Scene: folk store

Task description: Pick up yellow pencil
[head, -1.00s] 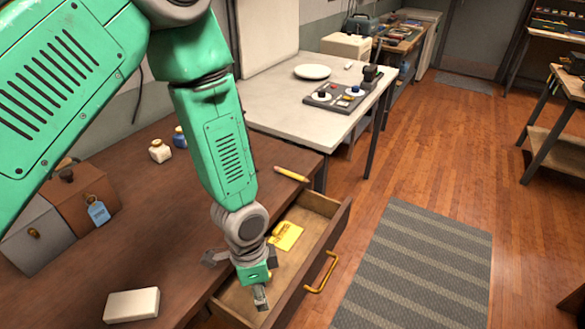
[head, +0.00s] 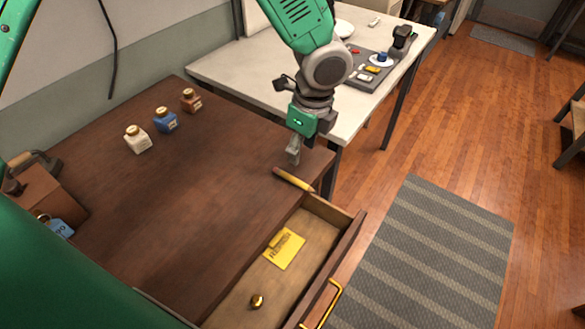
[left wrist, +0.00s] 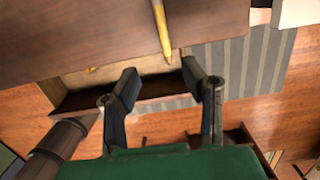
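The yellow pencil (head: 294,180) lies on the brown desk near its right edge, above the open drawer, with its dark tip toward the drawer side. My left gripper (head: 294,160) is just behind and above the pencil, pointing down. In the left wrist view the pencil (left wrist: 161,30) lies beyond the fingers, in line with the gap between them. The two fingers of my left gripper (left wrist: 160,78) are spread apart with nothing between them. My right gripper is not in view.
The drawer (head: 235,310) stands open below the pencil, holding a yellow card (head: 284,249) and a small brass object (head: 257,301). Several small bottles stand at the desk's back left, including a blue one (head: 165,120). A white table (head: 235,75) stands behind. The desk's middle is clear.

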